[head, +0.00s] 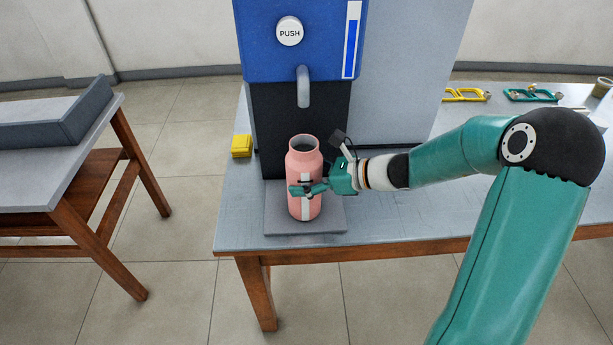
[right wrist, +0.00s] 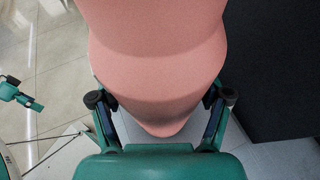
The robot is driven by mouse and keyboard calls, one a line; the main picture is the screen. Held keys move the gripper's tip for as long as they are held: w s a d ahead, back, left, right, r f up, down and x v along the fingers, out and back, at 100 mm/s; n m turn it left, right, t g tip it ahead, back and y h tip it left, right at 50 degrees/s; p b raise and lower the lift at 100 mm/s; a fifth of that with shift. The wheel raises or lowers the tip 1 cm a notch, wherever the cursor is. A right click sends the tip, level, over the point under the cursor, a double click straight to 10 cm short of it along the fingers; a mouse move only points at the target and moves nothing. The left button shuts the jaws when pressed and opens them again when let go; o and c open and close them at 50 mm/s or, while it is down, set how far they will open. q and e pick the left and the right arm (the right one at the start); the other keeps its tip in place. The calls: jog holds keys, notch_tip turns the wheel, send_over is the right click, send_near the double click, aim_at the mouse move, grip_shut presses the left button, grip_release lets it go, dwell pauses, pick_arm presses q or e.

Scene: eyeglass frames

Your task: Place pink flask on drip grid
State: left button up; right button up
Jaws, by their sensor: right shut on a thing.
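The pink flask (head: 304,158) is upright, with an open dark mouth and a pale vertical stripe. It is in front of the blue dispenser, below its spout (head: 303,86). Its base appears over the grey drip grid (head: 333,221); whether it touches cannot be told. My right gripper (head: 305,188) is shut around the flask's lower middle from the right. In the right wrist view the flask (right wrist: 155,60) fills the top centre between the two fingers. A teal part at the left edge there looks like my left gripper (right wrist: 22,95); its jaw state is unclear.
The dispenser (head: 262,45) has a round PUSH button (head: 289,31). A yellow block (head: 242,146) is on the table left of it. Yellow (head: 465,95) and green (head: 530,95) frames lie at the back right. A second table (head: 40,165) stands left, across a floor gap.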

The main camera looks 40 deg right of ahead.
jog(key=shift+w+f, duration=0.1)
jog(key=o, duration=1.4)
jog(key=shift+o, duration=0.2)
jog(key=shift+d, duration=0.15)
jog(key=v, duration=1.2)
